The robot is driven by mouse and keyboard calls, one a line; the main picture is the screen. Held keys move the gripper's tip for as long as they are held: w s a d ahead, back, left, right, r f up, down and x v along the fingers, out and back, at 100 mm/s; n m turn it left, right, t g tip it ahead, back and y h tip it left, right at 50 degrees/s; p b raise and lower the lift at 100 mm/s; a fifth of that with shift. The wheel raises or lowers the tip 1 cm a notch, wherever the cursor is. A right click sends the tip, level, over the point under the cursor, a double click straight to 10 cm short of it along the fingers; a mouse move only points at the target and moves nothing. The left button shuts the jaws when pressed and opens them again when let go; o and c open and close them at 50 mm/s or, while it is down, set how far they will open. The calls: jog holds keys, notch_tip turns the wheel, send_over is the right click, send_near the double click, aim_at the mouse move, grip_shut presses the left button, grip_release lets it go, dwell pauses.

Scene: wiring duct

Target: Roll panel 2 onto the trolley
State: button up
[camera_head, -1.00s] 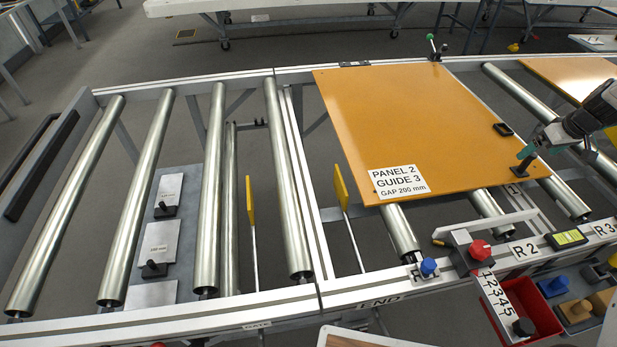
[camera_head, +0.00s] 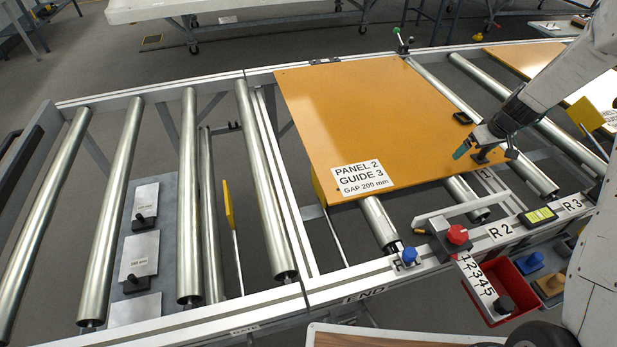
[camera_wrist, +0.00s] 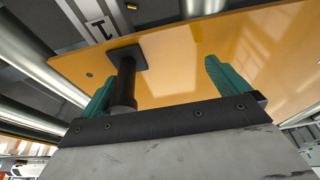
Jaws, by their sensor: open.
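Panel 2 (camera_head: 375,115) is a flat orange board with a white label. It lies on the rollers of the line, its left edge just right of the joint with the trolley (camera_head: 143,130). The trolley's rollers are bare on the left. A black post handle (camera_head: 488,155) stands near the panel's lower right corner. My gripper (camera_head: 486,150) is open at this handle. In the wrist view, the post (camera_wrist: 125,80) stands between the teal fingers of my gripper (camera_wrist: 162,88), nearer the left finger.
A yellow plate (camera_head: 228,206) stands upright between trolley rollers; another (camera_head: 319,188) is partly under the panel's left edge. A red knob (camera_head: 457,235), blue knob (camera_head: 409,255) and red bin (camera_head: 510,285) sit along the near rail. Another orange panel (camera_head: 535,60) lies at right.

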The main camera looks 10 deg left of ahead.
jog(key=s+a, duration=1.1)
jog(key=a, duration=1.6)
jog(key=s+a, duration=1.2)
jog(key=a, duration=1.6)
jog(key=s+a, duration=1.1)
jog(key=a, duration=1.6)
jog(key=shift+s+a, duration=0.15)
jog(key=shift+s, duration=0.1)
jog(key=shift+w+d, duration=0.2)
jog(key=shift+d, duration=0.3)
notch_tip(320, 180, up, 9)
